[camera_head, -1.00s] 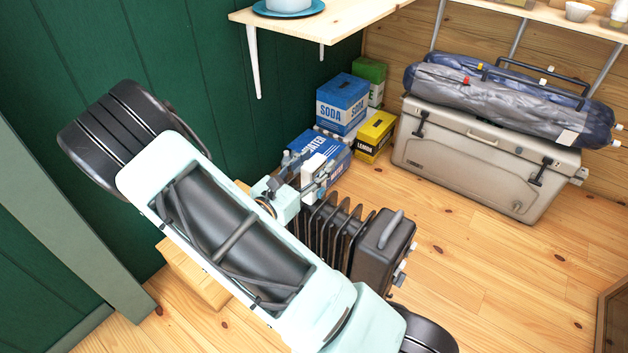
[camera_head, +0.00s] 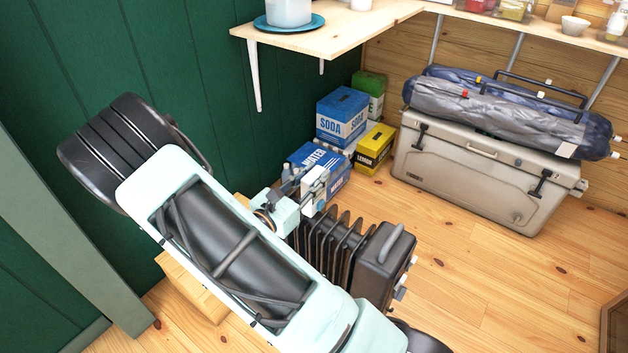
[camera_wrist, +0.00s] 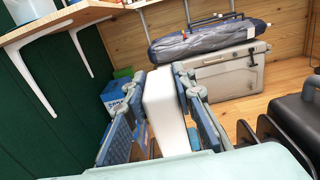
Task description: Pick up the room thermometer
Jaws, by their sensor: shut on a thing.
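The room thermometer (camera_wrist: 165,112) is a white, slab-shaped thing in the middle of the wrist view. My gripper (camera_wrist: 160,105) is shut on it, with one blue-grey finger on each side. Its face and any markings cannot be made out. In the head view, my gripper (camera_head: 306,188) is beyond the pale arm link, and a small white part of the thermometer (camera_head: 316,180) shows between the fingers. It appears held clear of the floor, in front of the drink boxes.
A black finned radiator (camera_head: 376,262) stands right of my gripper. Soda (camera_head: 342,112), water (camera_head: 334,163) and lemon (camera_head: 374,150) boxes stand behind. A beige cooler (camera_head: 480,175) carries a rolled bag (camera_head: 500,105). A wooden shelf (camera_head: 345,25) is above. Floor (camera_head: 500,265) at right is clear.

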